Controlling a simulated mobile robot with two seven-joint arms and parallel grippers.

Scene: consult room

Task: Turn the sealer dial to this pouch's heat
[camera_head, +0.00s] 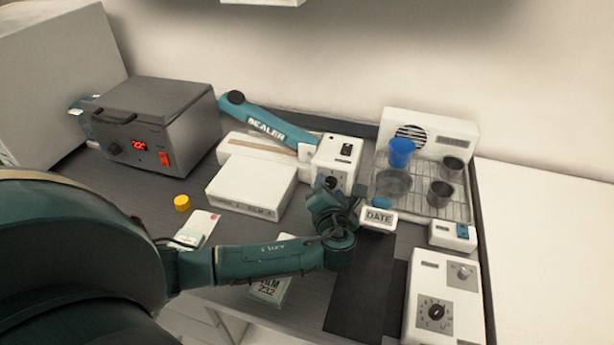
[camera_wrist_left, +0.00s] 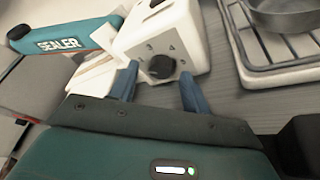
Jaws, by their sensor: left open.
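The sealer is a white unit (camera_head: 335,158) with a teal lever arm (camera_head: 268,124) marked SEALER. Its black dial (camera_head: 332,182) is on the front face, partly behind my gripper in the head view. In the left wrist view the dial (camera_wrist_left: 161,67) shows clearly, with small marks around it. My left gripper (camera_wrist_left: 160,72) is open, one finger on each side of the dial; I cannot tell whether they touch it. A white pouch or packet (camera_head: 270,289) with print ending in 232 lies at the front of the bench, partly hidden by my left arm.
A white box (camera_head: 250,187) lies left of the dial. A grey device (camera_head: 155,125) with a red display stands at the left. A DATE block (camera_head: 378,218), a wire rack (camera_head: 418,197) with cups and a white control panel (camera_head: 445,290) are at the right. A yellow cap (camera_head: 182,202) lies near a packet (camera_head: 199,229).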

